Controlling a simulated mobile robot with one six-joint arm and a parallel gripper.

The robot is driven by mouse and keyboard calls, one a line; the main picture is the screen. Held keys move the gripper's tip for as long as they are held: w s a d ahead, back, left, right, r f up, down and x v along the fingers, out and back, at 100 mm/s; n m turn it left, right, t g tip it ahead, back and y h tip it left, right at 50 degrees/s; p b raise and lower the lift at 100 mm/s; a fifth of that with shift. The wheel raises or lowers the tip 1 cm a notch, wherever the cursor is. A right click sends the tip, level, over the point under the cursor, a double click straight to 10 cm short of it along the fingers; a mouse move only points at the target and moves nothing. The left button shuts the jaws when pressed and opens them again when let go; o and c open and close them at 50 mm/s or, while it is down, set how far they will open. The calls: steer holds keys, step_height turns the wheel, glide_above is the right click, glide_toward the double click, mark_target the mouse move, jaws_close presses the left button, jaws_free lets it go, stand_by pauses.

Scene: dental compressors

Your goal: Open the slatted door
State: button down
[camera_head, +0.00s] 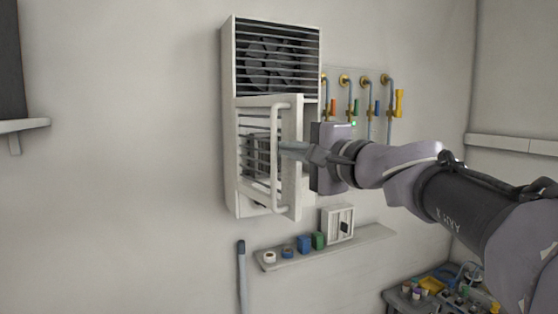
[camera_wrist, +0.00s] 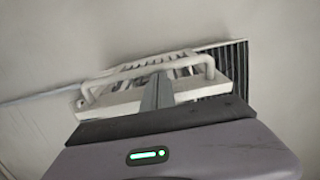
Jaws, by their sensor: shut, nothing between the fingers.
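The white slatted door (camera_head: 292,185) is the lower part of a tall wall cabinet. It stands partly open, its right edge swung out from the cabinet. A long white upright bar handle (camera_head: 275,180) is on its front. The door (camera_wrist: 118,105) and handle (camera_wrist: 140,70) also show in the wrist view. My gripper (camera_head: 284,148) is shut and empty, its fingertips at the door's right side close to the handle. The fingers (camera_wrist: 157,90) overlap the door in the wrist view; I cannot tell whether they touch the handle or door. Part of the door is hidden behind them.
Above the door is a dark slatted grille (camera_head: 275,60). Pipes with coloured valves (camera_head: 365,95) are on the wall to the right. A shelf (camera_head: 365,240) with small containers is below, and a cluttered table (camera_head: 395,300) is lower right. Space left of the cabinet is clear.

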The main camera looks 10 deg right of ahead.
steer(key=s+a+b, duration=0.1)
steer(key=s+a, duration=0.1)
steer(key=a, duration=0.7)
steer(key=shift+a+b, duration=0.15)
steer(key=shift+b, duration=0.2)
steer(key=shift+f, duration=0.1)
